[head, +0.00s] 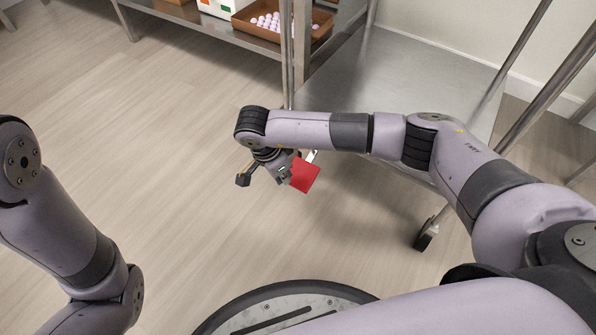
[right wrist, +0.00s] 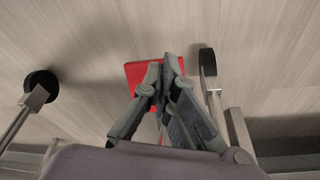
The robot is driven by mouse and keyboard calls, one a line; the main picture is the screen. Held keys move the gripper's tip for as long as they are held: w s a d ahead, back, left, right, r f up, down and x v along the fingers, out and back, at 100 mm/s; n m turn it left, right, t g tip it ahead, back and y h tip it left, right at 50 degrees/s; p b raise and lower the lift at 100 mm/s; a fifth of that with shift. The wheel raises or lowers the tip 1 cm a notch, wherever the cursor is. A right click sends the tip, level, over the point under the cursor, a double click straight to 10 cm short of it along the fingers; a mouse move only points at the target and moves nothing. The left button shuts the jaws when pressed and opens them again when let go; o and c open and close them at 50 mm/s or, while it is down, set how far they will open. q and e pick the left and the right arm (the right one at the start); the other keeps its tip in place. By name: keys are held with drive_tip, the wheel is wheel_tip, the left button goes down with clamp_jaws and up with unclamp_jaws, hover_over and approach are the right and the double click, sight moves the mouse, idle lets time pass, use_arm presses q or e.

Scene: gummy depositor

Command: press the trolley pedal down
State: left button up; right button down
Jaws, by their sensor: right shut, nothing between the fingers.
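The red pedal (head: 305,174) is a flat plate at the near end of the metal trolley (head: 385,85), low over the floor. My right gripper (head: 284,172) is right beside it in the head view and partly overlaps it. In the right wrist view the shut, empty fingers (right wrist: 167,62) lie across the red pedal (right wrist: 134,74), covering its middle. I cannot tell whether the fingertips touch it or stay just above. My left arm shows at the left, but its gripper is out of the picture.
A trolley wheel (head: 427,236) stands on the floor to the right of the pedal. In the right wrist view, wheels flank the pedal at left (right wrist: 40,83) and right (right wrist: 208,63). A brown tray (head: 322,30) with pale pink pieces sits on a shelf behind. The floor at left is clear.

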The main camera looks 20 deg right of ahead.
drive_tip(key=v, duration=1.2)
drive_tip(key=shift+s, duration=0.15)
